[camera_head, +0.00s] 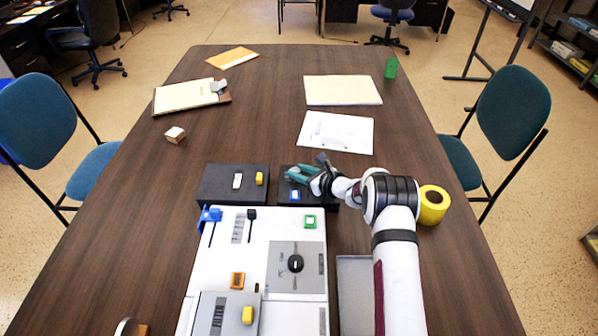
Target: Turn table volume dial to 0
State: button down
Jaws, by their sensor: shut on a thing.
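My gripper (300,174) has teal fingers and is at the right dark box (320,204), at the far end of the white panel. The fingers are shut on a small part at the top of that box. They hide this part, so I cannot tell its shape or setting. A blue button (295,195) shows just below the fingers on the same box. A round black dial (295,263) sits on a grey plate (284,250) of the white panel, apart from my gripper. Any numbers on it are too small to read.
The left dark box (210,184) carries a white switch and a yellow one. The white panel (228,262) has a blue lever, a black slider, and green and orange buttons. A yellow tape roll (433,205) stands right of my arm. Papers lie farther back.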

jog(key=n+g+y, duration=0.2)
jog(key=n, duration=0.1)
jog(key=shift+w+d+g, duration=0.1)
jog(key=shift+w+g, duration=0.2)
jog(key=shift+n+g+y, duration=0.4)
jog(key=shift+n+g, duration=0.1)
jog(key=shift+s, duration=0.1)
jog(key=shift+d, duration=0.1)
jog(key=c, duration=0.6)
grip_release()
jog(key=shift+o, duration=0.2)
jog(key=v, duration=1.5)
jog(key=shift+d+r, duration=0.25)
jog(key=shift+d, duration=0.05)
jog(key=shift+s, duration=0.15)
